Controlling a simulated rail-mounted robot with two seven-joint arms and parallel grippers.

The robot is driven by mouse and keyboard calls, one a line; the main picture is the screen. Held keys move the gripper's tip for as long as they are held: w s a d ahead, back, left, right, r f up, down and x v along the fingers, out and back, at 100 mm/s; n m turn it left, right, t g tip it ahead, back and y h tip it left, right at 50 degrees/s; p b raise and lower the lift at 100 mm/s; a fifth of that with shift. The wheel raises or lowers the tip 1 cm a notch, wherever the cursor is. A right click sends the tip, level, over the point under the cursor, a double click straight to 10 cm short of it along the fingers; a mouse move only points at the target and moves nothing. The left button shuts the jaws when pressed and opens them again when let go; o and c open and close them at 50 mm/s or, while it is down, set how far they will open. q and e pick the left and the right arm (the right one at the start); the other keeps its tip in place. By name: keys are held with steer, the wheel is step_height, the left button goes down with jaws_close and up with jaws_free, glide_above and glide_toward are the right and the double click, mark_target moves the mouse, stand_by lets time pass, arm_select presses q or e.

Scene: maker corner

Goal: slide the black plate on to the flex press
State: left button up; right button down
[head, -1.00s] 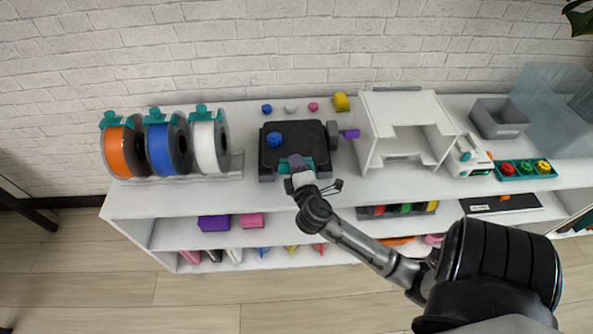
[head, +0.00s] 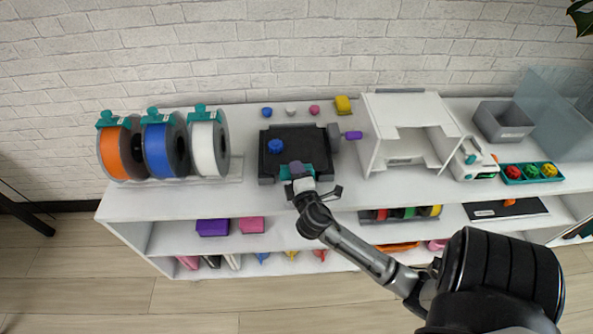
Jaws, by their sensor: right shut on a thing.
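The black plate (head: 305,146) lies flat over the dark flex press (head: 266,180), with a blue piece (head: 275,147) on its left part. A grey round knob (head: 333,137) is at the right side of the press. My right gripper (head: 297,171) is at the front edge of the plate, shut on it; the contact is small and partly hidden by the gripper. A teal part (head: 318,171) shows at the front beside the gripper. My left gripper is not in view.
Spools (head: 158,150) stand left of the press and a white frame (head: 400,110) stands right. A purple block (head: 354,135) is close to the knob. Small coloured pieces (head: 291,111) and a yellow block (head: 343,105) lie behind. The white shelf top (head: 250,192) is bare in front.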

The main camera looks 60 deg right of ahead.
stand_by(0.4)
steer(key=c, duration=1.1)
jaws_free()
steer(key=o, duration=1.1)
steer(key=shift+f, duration=0.25)
steer(key=shift+f+b, duration=0.4)
steer(key=shift+f, duration=0.05)
steer(key=shift+f, duration=0.1)
steer(key=shift+c, duration=0.5)
steer(key=shift+o, duration=0.5)
steer(key=shift+a, duration=0.15)
